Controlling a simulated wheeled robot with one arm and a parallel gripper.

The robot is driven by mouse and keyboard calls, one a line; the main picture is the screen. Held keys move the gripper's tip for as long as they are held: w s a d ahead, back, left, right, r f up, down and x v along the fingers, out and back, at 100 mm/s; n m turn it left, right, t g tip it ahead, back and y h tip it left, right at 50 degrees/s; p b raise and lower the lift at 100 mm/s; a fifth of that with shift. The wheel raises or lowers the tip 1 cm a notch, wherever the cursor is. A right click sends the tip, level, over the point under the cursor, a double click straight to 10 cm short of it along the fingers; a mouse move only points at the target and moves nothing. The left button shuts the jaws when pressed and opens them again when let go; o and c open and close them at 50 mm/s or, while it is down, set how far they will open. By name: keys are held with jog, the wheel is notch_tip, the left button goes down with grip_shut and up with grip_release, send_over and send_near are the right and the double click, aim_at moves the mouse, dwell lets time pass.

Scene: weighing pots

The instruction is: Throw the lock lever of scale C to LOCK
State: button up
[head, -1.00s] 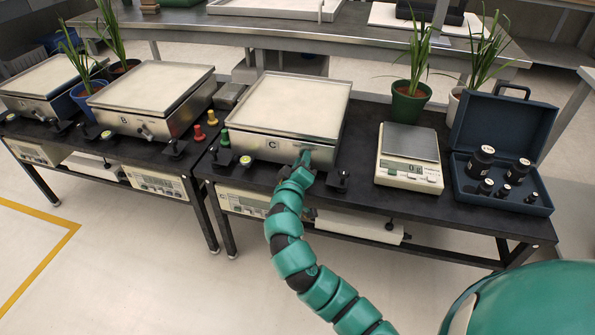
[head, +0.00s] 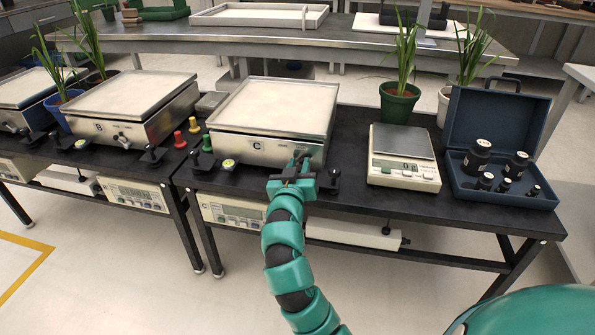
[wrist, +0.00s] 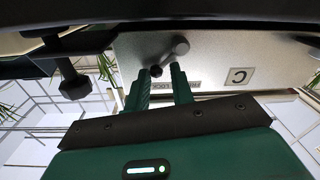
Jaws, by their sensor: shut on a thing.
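Scale C (head: 230,148) is a steel box with a pale top plate on the black bench. Its lock lever (wrist: 167,58) is a short grey arm with a dark knob, on the front face right of the C label (wrist: 239,76) in the head view. In the wrist view the picture is turned over, and the lever slants from its round pivot to the knob. My gripper (head: 299,160) is at the lever; in the wrist view its green fingers (wrist: 164,77) close around the knob end. Small lettering beside the fingers is partly hidden and hard to read.
Scale B (head: 93,128) stands to the left. A small balance (head: 402,178) and an open blue weight case (head: 470,190) are to the right. A black levelling foot (wrist: 70,80) is close beside my gripper. Green and red pieces (head: 180,139) stand between scales B and C.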

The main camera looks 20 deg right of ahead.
jog(key=shift+f, duration=0.55)
grip_shut()
jog(key=o, duration=0.9)
grip_release()
jog(key=shift+o, duration=0.6)
jog(key=shift+r, duration=0.25)
jog(key=p+v, duration=0.7)
jog(key=v, duration=1)
jog(key=shift+s+p, duration=0.15)
jog(key=shift+p, duration=0.15)
